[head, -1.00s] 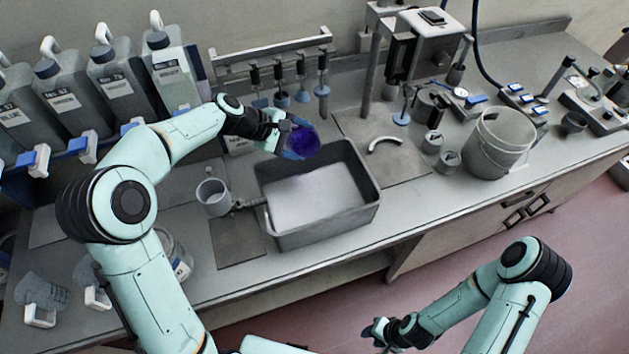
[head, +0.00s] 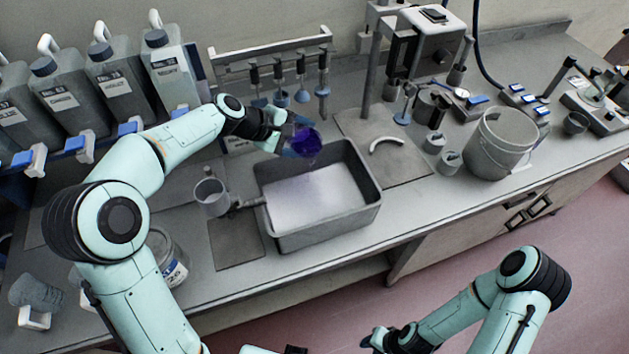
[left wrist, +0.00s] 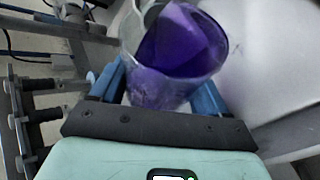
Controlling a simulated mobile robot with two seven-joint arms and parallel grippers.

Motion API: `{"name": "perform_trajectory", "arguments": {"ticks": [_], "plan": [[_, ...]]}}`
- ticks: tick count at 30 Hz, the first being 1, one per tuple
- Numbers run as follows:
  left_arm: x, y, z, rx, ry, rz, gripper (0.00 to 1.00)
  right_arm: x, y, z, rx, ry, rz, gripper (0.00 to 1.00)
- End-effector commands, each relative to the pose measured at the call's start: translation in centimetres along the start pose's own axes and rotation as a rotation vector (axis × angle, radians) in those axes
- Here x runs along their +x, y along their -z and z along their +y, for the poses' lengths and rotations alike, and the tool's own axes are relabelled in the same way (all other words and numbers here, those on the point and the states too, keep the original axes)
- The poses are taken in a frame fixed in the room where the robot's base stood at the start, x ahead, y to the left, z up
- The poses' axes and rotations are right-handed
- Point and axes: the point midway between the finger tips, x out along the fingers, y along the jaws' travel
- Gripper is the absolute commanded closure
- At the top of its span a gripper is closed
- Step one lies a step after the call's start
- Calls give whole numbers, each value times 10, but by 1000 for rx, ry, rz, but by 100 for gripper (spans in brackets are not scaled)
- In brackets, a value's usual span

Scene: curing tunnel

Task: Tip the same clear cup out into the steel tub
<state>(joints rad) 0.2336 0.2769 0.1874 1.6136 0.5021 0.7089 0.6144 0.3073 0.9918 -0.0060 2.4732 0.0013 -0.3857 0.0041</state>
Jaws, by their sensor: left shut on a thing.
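My left gripper (head: 283,139) is shut on a clear cup (head: 304,142) holding purple liquid. The cup is over the back edge of the steel tub (head: 312,240), tilted, and a faint streak shows below its lip. In the left wrist view the clear cup (left wrist: 172,60) sits between the blue fingers of the left gripper (left wrist: 165,92), its liquid lying at a slant. The tub's floor looks pale, with no clear purple patch on it. My right gripper (head: 375,340) is low at the front, away from the bench; its fingers are too small to read.
A grey mug-like beaker (head: 211,197) stands left of the tub. A white bucket (head: 499,145) and small grey cups are to the right. Several jerrycans (head: 67,97) line the back left. A rack with hanging tools (head: 280,75) is behind the tub.

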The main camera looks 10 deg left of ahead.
Motion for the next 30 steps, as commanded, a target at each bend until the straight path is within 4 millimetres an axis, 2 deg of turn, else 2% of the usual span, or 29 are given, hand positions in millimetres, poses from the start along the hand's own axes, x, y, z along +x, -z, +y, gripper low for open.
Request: {"name": "perform_trajectory", "arguments": {"ticks": [30], "plan": [[-4, -11, -1, 92, -39, 72, 59, 20, -11, 11, 5, -5, -15, 64]]}}
